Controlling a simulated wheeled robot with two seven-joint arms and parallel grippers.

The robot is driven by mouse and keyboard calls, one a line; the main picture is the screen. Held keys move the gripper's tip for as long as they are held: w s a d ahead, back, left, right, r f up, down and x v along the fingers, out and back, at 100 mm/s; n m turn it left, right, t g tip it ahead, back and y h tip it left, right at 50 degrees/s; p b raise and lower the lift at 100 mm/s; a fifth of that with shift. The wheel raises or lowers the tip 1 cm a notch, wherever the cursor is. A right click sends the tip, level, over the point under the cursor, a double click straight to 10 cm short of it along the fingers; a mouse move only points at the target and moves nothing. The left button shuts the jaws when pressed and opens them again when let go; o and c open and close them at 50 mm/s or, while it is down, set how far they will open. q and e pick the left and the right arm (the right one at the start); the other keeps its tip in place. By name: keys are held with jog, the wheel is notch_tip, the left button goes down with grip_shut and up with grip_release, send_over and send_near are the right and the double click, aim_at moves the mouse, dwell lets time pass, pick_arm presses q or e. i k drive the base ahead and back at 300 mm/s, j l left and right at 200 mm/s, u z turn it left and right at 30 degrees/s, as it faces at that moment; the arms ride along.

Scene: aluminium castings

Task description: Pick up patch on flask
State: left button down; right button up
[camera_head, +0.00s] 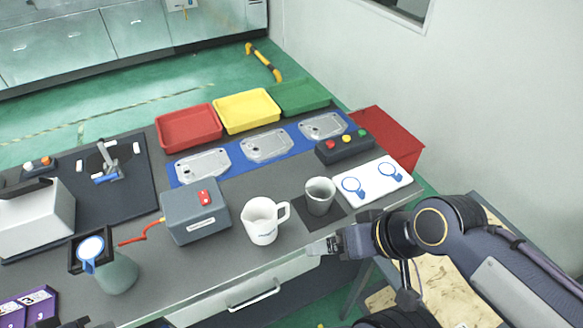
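A round white patch (91,246) with a blue rim and a blue tab sits in a black square frame (76,266) at the left. It is at the top of the grey-green flask (117,274), which stands near the table's front edge. My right gripper (318,248) is over the front edge of the table, right of the white mug and far from the flask. Nothing shows in it, but its finger gap cannot be made out. My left gripper cannot be identified.
A grey box (196,213) with a red switch and a white mug (263,222) stand right of the flask. A grey cup (320,197) is near a white board (372,181) with two blue-rimmed patches. Castings (267,146) lie on a blue mat behind. A white box (35,217) stands left.

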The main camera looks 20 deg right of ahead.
aim_at(92, 247)
jog(key=j+z, duration=0.1)
jog(key=j, duration=0.4)
jog(key=j+z, duration=0.1)
jog(key=j, duration=0.4)
jog(key=k+j+z, duration=0.1)
jog(key=j, duration=0.4)
jog(key=k+j+z, duration=0.1)
jog(key=j, duration=0.4)
jog(key=k+j+z, duration=0.1)
jog(key=j, duration=0.35)
